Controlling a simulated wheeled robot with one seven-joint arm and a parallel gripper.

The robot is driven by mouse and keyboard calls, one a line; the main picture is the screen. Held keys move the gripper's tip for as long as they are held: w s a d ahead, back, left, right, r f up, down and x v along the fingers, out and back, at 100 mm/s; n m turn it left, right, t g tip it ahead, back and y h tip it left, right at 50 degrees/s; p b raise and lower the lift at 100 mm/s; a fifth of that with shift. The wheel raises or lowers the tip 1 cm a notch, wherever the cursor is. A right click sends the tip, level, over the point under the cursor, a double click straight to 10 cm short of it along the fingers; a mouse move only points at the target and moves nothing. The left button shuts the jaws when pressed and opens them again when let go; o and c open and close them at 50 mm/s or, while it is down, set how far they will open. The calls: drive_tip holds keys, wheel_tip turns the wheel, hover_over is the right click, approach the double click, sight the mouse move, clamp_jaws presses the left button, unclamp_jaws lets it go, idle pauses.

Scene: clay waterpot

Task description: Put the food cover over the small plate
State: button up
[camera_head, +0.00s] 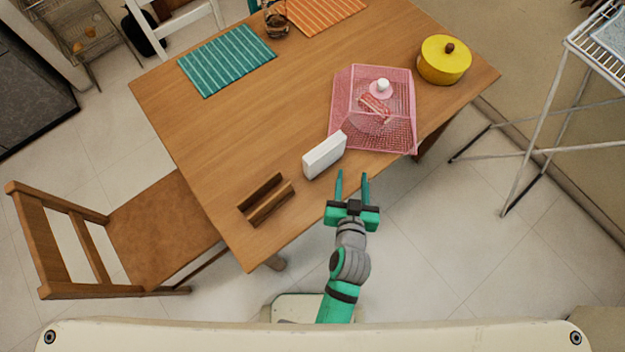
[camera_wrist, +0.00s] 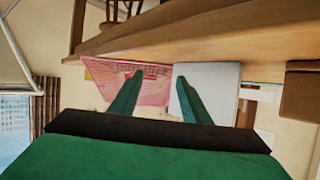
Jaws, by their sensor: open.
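The food cover (camera_head: 398,132) is a pink mesh dome with sloping sides and a white knob on top. It stands on the right part of the wooden table, near the edge on my side. A red-and-white striped item (camera_head: 375,107) shows at the cover; I cannot tell whether it lies under the mesh. I cannot make out the small plate. My gripper (camera_head: 352,180) is open and empty, just off the table edge, apart from the cover. The cover also shows beyond my fingers in the wrist view (camera_wrist: 108,76).
A white upright box (camera_head: 324,156) and a slotted wooden holder (camera_head: 267,199) stand left of my gripper on the table (camera_head: 215,150). A yellow lidded pot (camera_head: 444,62) is right of the cover. A chair (camera_head: 150,222) stands left; a drying rack (camera_head: 545,110) stands right.

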drive_tip(key=s+a+r, duration=0.2)
drive_tip(key=s+a, duration=0.1)
drive_tip(key=s, duration=0.3)
drive_tip(key=s+a+r+n+t+y, duration=0.1)
drive_tip(key=s+a+r, duration=0.1)
drive_tip(key=s+a, duration=0.2)
drive_tip(key=s+a+r+t, duration=0.1)
drive_tip(key=s+a+r, duration=0.1)
drive_tip(key=s, duration=0.8)
drive_tip(key=shift+a+r+n+y, duration=0.3)
drive_tip(key=shift+a+r+n, duration=0.1)
drive_tip(key=shift+a, duration=0.45)
